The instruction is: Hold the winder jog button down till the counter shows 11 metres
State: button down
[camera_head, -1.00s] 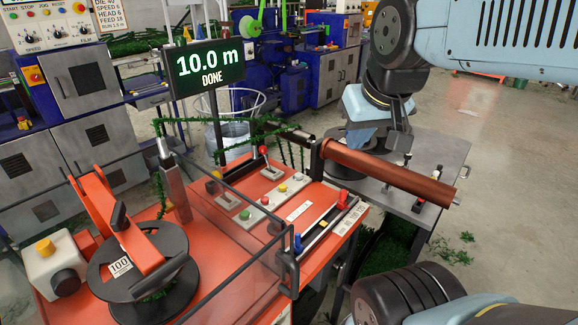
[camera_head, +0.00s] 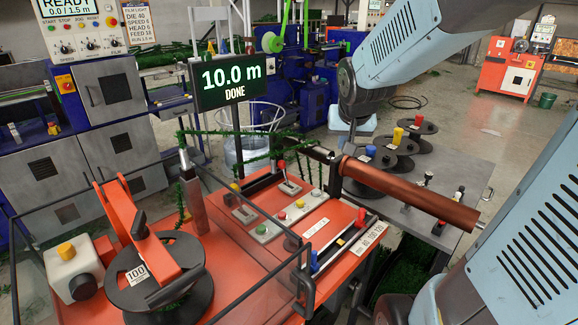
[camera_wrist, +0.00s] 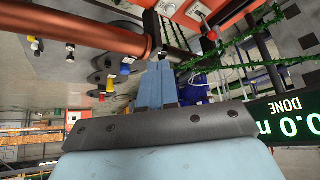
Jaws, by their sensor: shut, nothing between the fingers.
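The counter display (camera_head: 229,82) on its post reads 10.0 m with DONE below; part of it shows upside down in the wrist view (camera_wrist: 288,115). The winder's control strip (camera_head: 272,222) on the orange bench holds several small coloured buttons; their labels are too small to read, so I cannot tell which is jog. My gripper shows in the wrist view (camera_wrist: 157,72) with its fingers together and empty. In the head view, its pale-blue end is behind the copper roller (camera_head: 410,194), above and right of the strip, apart from the buttons.
A red-knobbed lever (camera_head: 285,172) stands beside the strip. A clear guard with a dark rail (camera_head: 310,275) fronts the bench. A black reel (camera_head: 157,280) is at the left. Green tinsel wire (camera_head: 262,157) runs toward the roller. Spools (camera_head: 396,145) stand on the grey table.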

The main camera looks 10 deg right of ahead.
jog(key=w+f+m, duration=0.1)
jog(key=w+f, duration=0.6)
jog(key=w, duration=0.2)
jog(key=m+t+y, duration=0.2)
jog(key=m+y, duration=0.1)
send_over(318, 192)
notch_tip(318, 192, down, 9)
jog(key=shift+f, duration=0.15)
jog(key=shift+f, duration=4.35)
jog(key=shift+f, duration=0.15)
jog(key=shift+s+f, duration=0.1)
jog(key=shift+f, duration=0.1)
jog(key=shift+f, duration=0.5)
dwell(0.6)
